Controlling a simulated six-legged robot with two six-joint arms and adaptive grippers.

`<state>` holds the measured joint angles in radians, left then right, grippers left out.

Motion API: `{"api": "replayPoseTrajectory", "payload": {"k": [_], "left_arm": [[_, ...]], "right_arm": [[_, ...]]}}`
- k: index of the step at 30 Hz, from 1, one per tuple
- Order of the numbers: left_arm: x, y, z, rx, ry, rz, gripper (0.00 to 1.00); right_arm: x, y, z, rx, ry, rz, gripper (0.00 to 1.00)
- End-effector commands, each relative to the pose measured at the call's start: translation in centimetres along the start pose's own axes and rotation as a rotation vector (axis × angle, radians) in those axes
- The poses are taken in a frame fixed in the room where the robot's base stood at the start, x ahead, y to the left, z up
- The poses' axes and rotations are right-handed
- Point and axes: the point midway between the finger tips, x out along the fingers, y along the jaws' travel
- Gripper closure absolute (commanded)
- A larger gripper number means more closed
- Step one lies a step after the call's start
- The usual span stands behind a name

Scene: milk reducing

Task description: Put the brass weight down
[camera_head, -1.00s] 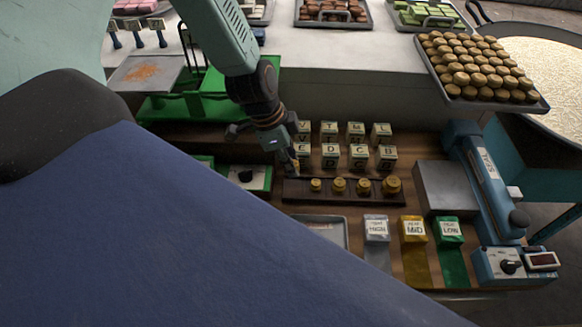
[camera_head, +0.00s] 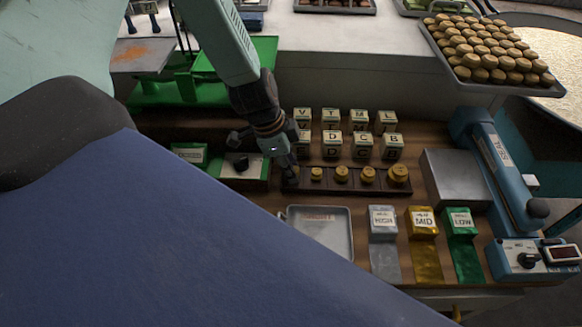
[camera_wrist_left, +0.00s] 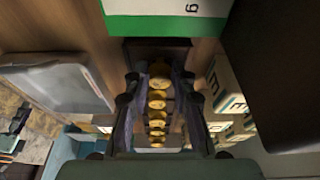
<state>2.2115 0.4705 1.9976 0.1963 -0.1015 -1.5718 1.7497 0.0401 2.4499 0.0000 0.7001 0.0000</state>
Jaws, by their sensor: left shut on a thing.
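My left gripper (camera_head: 288,168) is over the left end of a dark wooden rack (camera_head: 332,188), its fingers pointing down. It is shut on a brass weight (camera_wrist_left: 160,69), which shows between the two fingers in the left wrist view. In the head view the fingers mostly hide this weight. I cannot tell whether it touches the rack. Several other brass weights (camera_head: 341,175) stand upright in a row on the rack, larger toward the right. My right gripper is not in view.
Lettered blocks (camera_head: 361,146) stand close behind the rack. A green-framed scale (camera_head: 245,172) is left of the gripper. A grey tray (camera_head: 320,232) and HIGH, MID and LOW blocks (camera_head: 422,222) lie in front. A blue device (camera_head: 500,170) stands at the right.

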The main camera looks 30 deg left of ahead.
Motion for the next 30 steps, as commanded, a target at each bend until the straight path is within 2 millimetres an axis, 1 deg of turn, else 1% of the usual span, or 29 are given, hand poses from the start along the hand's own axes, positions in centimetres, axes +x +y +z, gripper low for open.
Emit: {"api": "replayPoseTrajectory", "payload": {"k": [8,9,12,30], "left_arm": [[0.48,0.02,0.14,-0.001,0.0,0.0,1.0],[0.51,0.03,0.16,-0.001,0.0,0.001,0.75],[0.41,0.03,0.13,-0.001,0.0,0.001,0.66],[0.39,0.04,0.13,-0.001,0.0,0.001,0.66]], "right_arm": [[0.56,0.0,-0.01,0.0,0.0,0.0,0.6],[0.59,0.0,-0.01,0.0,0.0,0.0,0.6],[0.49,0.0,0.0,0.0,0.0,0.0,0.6],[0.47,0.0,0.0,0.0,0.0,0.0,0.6]]}}
